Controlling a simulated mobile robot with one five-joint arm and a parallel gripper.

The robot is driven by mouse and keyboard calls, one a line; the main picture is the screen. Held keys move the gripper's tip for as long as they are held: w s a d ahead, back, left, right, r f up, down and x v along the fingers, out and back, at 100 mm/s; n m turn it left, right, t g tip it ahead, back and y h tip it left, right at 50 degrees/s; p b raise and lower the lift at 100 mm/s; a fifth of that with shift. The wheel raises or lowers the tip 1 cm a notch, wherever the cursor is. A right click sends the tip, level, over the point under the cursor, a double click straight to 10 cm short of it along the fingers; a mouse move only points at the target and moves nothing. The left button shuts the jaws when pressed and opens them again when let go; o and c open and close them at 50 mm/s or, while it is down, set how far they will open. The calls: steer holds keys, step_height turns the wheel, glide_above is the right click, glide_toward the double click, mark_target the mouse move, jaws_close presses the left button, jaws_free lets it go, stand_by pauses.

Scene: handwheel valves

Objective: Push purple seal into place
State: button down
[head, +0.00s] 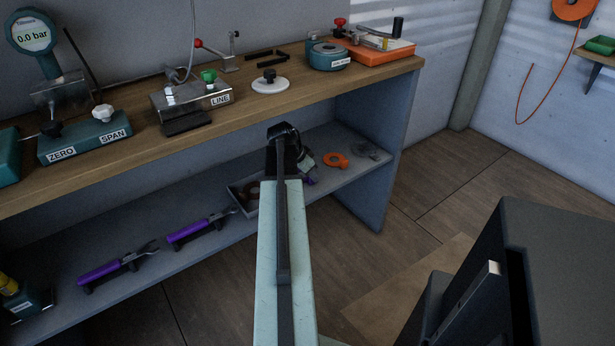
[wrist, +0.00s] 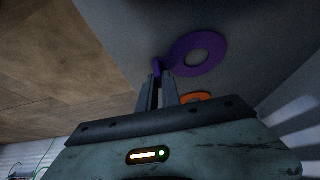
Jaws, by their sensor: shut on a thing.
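The purple seal shows in the wrist view as a flat ring with a round hole (wrist: 178,57) and a small raised tab near my fingertips. My gripper (wrist: 164,82) is shut on the tab, with the ring reaching out to the right of the fingers. In the head view my gripper is over the lower shelf and mostly hidden behind my arm. Only a small bit of the purple seal (head: 310,181) shows beside it. I cannot tell whether the ring touches the shelf.
An orange ring (head: 336,160) and a clear grey disc (head: 373,152) lie to the right on the lower shelf (head: 347,177). A grey tray (head: 238,197) is left of my arm. Two purple-handled tools (head: 118,266) lie further left. The bench top (head: 300,88) overhangs the shelf.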

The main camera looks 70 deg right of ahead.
step_height(320, 180, up, 6)
steer(key=p, duration=0.6)
steer(key=shift+r, duration=0.1)
stand_by(0.5)
